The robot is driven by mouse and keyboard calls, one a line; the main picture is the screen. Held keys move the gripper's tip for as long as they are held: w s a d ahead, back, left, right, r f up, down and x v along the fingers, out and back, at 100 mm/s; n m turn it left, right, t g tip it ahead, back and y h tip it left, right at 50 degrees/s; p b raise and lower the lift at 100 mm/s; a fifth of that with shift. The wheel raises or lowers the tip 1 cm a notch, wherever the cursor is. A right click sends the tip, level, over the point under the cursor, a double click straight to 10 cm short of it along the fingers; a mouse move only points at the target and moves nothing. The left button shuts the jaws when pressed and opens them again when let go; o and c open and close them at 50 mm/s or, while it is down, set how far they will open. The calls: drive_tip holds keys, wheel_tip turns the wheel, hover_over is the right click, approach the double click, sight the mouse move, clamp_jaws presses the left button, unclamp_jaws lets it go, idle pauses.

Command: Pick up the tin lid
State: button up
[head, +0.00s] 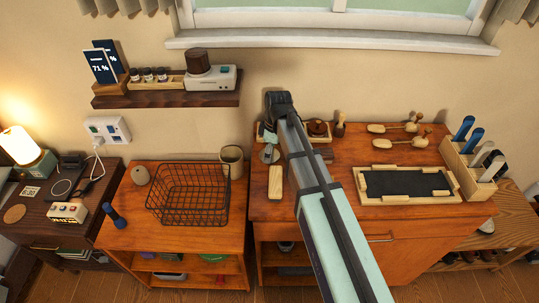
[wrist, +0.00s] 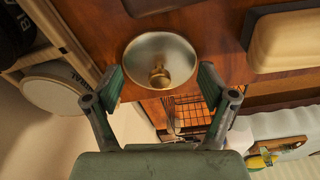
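The tin lid (wrist: 160,60) is a round, pale metal disc with a brassy knob in its middle. It shows in the wrist view near the edge of the brown cabinet top (wrist: 100,25). My gripper (wrist: 160,75) has its fingers spread, one on each side of the lid. The fingertips are close to its rim; a narrow gap seems to show at the right, and firm contact cannot be made out. In the head view the lid (head: 269,154) is a small grey disc at the cabinet's left side, below my gripper, which my arm partly hides.
A pale wooden block (head: 275,182) lies near the lid. A framed dark tray (head: 365,199) and a tool holder (head: 458,158) stand to the right. A wire basket (head: 188,194) sits on the lower unit at left.

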drive_tip(key=shift+s, duration=0.1)
drive_tip(key=c, duration=0.6)
drive_tip(key=shift+c, duration=0.3)
